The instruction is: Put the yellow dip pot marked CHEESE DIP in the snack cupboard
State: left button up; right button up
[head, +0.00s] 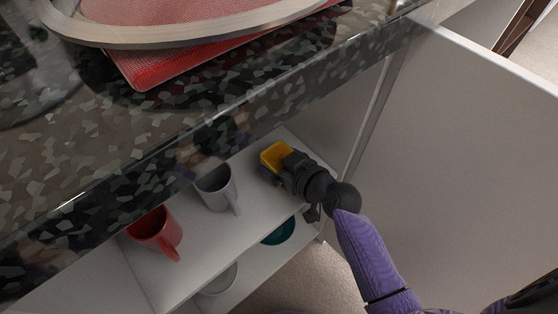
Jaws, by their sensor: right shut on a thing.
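A yellow pot (274,155) is inside the open white cupboard, at the right end of its upper shelf (232,220). My right gripper (285,167) is shut on the yellow pot. The gripper hides part of the pot, and no lettering can be read on it. I cannot tell whether the pot touches the shelf. My left gripper is not in view.
A grey mug (214,188) and a red mug (156,232) stand left of the pot on the same shelf. A teal bowl (279,231) is on the lower shelf. The speckled countertop (180,130) overhangs the cupboard. The white door (460,150) stands open at right.

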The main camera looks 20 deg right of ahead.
jog(key=o, duration=1.1)
jog(key=shift+f, duration=0.15)
jog(key=shift+c, duration=0.2)
jog(key=shift+o, duration=0.3)
jog(key=shift+r, duration=0.35)
pick_arm(q)
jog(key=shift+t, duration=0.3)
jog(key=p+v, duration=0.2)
jog(key=p, duration=0.1)
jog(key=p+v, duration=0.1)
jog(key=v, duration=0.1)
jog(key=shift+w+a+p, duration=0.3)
jog(key=shift+p, duration=0.1)
pick_arm(e)
jog(key=v, duration=1.1)
jog(key=shift+s, duration=0.4)
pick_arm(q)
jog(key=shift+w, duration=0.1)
pick_arm(e)
jog(key=shift+d+r, duration=0.1)
jog(key=shift+d, duration=0.05)
